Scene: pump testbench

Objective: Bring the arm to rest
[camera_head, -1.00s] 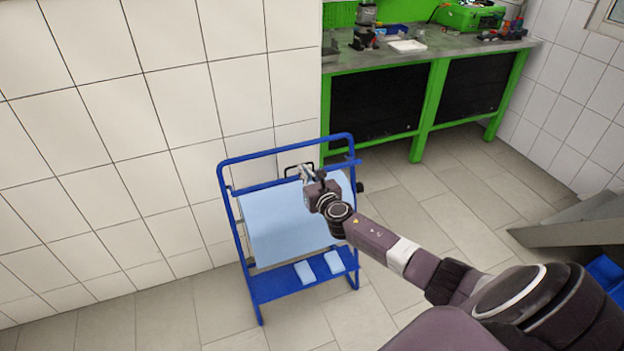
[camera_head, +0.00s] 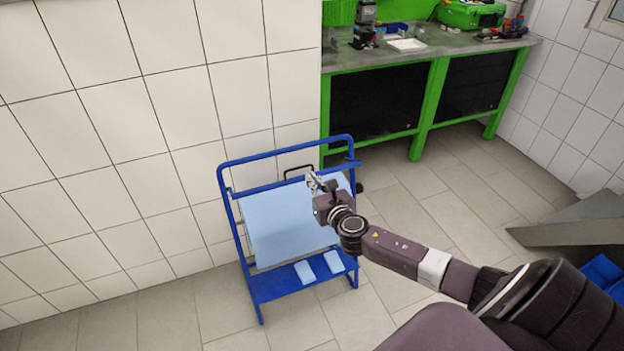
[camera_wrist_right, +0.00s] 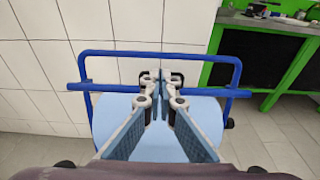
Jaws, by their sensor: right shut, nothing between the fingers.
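My right arm reaches in from the lower right in the head view. Its gripper (camera_head: 312,179) is in front of the upper right of a blue cart frame with a light blue sheet or roll (camera_head: 285,225). In the right wrist view the gripper's two fingers (camera_wrist_right: 160,82) meet at the tips, shut and empty, with the light blue surface (camera_wrist_right: 205,112) behind them. The fingertips overlap the cart's blue rail in that view; I cannot tell the exact gap. My left gripper is not in view.
The blue cart (camera_head: 228,205) stands by the white tiled wall (camera_head: 130,130), with two light blue pieces (camera_head: 304,271) on its lower shelf. A green workbench (camera_head: 432,105) stands at the back right. A grey sloped structure (camera_head: 575,230) is at the right. The floor between is clear.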

